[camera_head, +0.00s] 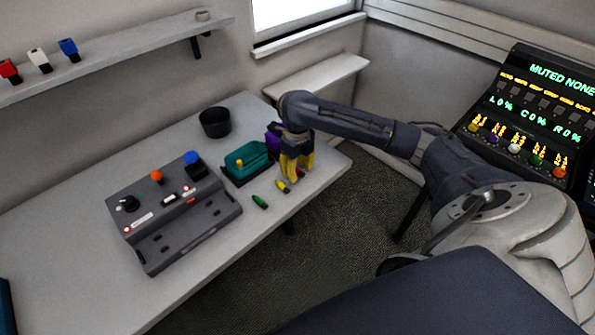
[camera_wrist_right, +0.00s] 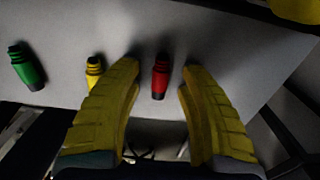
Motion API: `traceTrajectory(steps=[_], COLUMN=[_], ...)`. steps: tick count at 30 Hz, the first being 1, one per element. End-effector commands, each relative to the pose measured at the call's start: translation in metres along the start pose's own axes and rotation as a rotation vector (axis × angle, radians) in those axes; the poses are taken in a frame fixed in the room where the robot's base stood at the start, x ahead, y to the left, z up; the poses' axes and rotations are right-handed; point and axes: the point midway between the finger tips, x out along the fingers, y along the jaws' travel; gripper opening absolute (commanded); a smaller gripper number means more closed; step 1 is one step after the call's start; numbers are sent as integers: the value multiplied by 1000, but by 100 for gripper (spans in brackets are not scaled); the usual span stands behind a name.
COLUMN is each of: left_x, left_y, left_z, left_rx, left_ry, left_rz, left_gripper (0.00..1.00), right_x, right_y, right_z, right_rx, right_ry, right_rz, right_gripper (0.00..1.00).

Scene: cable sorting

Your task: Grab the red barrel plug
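The red barrel plug (camera_wrist_right: 160,78) lies on the table and shows in the right wrist view between the two yellow fingers of my right gripper (camera_wrist_right: 161,70). The fingers are spread, with a gap on each side of the plug. In the head view my right gripper (camera_head: 297,176) points down over the table's right end, and it hides the red plug. A yellow plug (camera_head: 282,186) and a green plug (camera_head: 260,201) lie to its left; the yellow plug (camera_wrist_right: 94,72) and green plug (camera_wrist_right: 27,67) also show in the wrist view. My left gripper is out of view.
A teal holder (camera_head: 246,160) and a purple holder (camera_head: 271,139) stand beside my right gripper. A grey console (camera_head: 175,215) with knobs and a black cup (camera_head: 215,122) are further left. The table's front edge is close to the plugs.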

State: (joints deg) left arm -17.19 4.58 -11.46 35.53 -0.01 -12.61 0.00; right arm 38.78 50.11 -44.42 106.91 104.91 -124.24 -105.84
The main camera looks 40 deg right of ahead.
Motion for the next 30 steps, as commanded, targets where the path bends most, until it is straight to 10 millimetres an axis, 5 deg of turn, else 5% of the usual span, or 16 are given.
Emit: traceTrajectory(steps=[10, 30], left_x=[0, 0], left_y=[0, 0], left_z=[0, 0], left_rx=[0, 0], left_ry=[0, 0], left_rz=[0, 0], left_gripper=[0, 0], right_x=[0, -12], right_y=[0, 0], right_z=[0, 1], right_rx=[0, -2], right_ry=[0, -4], right_rz=[0, -2], right_gripper=[0, 0])
